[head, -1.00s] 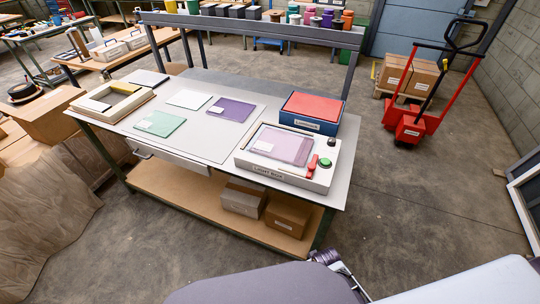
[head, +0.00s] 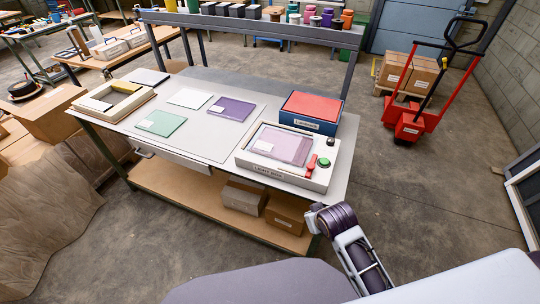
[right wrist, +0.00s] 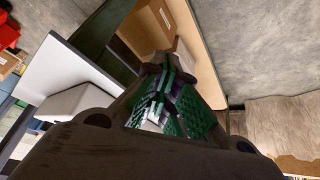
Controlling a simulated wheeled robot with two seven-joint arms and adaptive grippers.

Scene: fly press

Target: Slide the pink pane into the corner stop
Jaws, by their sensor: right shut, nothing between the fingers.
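The pink pane (head: 283,145) lies flat on the white light box (head: 257,169) at the table's right end, with a small white label near its left corner. A pale raised border runs around the pane, and I cannot tell which corner is the stop or whether the pane touches it. My right arm shows in the head view in front of the table's right end, apart from the pane; its fingertips are not clear there. In the right wrist view my right gripper (right wrist: 165,72) is shut and empty. My left gripper is not in view.
A green pane (head: 161,122), a purple pane (head: 231,109) and a white sheet (head: 190,97) lie on the table. A blue box with a red top (head: 311,108) stands behind the light box.

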